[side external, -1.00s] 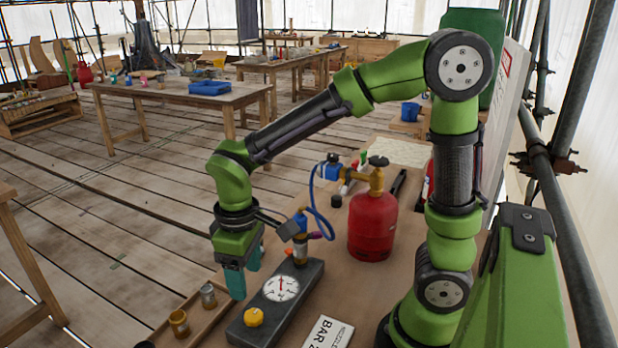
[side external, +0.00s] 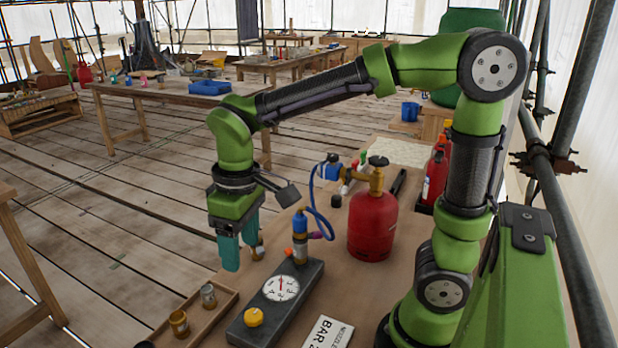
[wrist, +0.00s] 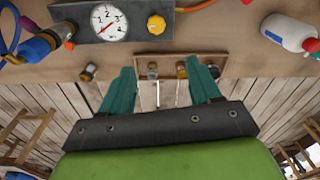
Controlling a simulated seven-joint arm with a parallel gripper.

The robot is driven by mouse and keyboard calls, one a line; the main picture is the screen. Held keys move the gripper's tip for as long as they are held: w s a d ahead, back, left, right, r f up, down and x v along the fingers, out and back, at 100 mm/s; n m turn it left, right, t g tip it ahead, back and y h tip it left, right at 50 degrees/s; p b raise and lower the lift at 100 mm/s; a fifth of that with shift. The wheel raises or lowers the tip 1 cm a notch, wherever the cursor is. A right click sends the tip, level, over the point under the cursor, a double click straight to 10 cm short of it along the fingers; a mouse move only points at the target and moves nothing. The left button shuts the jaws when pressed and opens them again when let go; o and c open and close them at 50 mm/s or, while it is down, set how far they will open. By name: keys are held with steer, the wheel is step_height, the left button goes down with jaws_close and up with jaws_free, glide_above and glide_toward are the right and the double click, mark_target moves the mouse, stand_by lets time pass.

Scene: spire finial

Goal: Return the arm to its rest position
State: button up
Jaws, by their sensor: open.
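My gripper (side external: 238,248) has teal fingers pointing down and hangs above the workbench (side external: 335,270), left of the gauge block. In the wrist view my gripper (wrist: 161,78) has its fingers spread apart, with nothing held between them. My green and black arm is bent at the elbow, which is high on the right in the side view. In the wrist view a similar fitting (wrist: 88,72) stands near the bench edge, clear of the fingers.
A dark gauge block (side external: 246,338) with a white dial and yellow knob (side external: 253,317) lies below the gripper. A blue-topped torch (side external: 300,238) stands at its far end, with a hose to a red gas cylinder (side external: 371,228). Space above is open.

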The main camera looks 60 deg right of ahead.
steer(key=s+d+r+m+t+y, duration=0.1)
steer(key=s+d+r+m+t, duration=0.2)
steer(key=s+d+m+t, duration=0.3)
steer(key=shift+s+d+r+t+y, duration=0.25)
steer(key=shift+s+t+y, duration=0.05)
steer(key=shift+s+t, duration=0.15)
